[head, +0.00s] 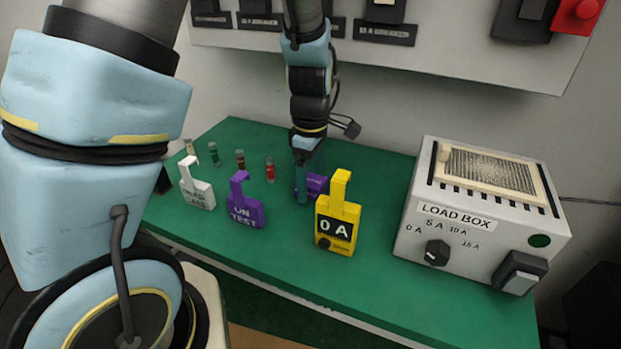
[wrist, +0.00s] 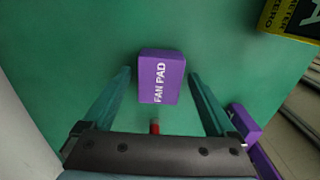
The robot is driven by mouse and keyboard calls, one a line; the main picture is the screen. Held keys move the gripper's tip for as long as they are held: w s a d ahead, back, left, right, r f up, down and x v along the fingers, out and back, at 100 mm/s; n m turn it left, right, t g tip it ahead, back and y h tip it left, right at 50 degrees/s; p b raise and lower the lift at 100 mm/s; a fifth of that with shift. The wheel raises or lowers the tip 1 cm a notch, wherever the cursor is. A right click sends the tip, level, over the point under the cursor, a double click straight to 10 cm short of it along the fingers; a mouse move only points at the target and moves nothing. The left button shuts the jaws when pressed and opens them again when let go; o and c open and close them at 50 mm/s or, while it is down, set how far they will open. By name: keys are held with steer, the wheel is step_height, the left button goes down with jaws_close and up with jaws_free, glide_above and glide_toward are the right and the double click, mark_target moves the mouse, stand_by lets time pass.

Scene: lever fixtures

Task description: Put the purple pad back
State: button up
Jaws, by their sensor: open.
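The purple pad (head: 317,186) lies on the green bench top, partly hidden by my gripper (head: 307,188) and close behind the yellow meter (head: 338,214). In the wrist view the pad (wrist: 161,76) shows its white "FAN PAD" lettering. My gripper (wrist: 160,75) is open and points down at the bench. Its two fingers stand on either side of the pad in the wrist view, with green gaps on both sides. Neither finger appears to touch it. Whether the fingertips are down at the pad's level is hard to tell.
A purple "UN TEST" tag (head: 246,203) and a white tag (head: 196,186) stand left of the meter. Several small fuses, one red (head: 270,170), stand behind them. The load box (head: 480,215) is at right. A wall panel (head: 470,45) with switches hangs above the bench.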

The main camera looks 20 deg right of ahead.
mark_target(310, 180)
step_height(310, 180, up, 12)
stand_by(0.6)
stand_by(0.4)
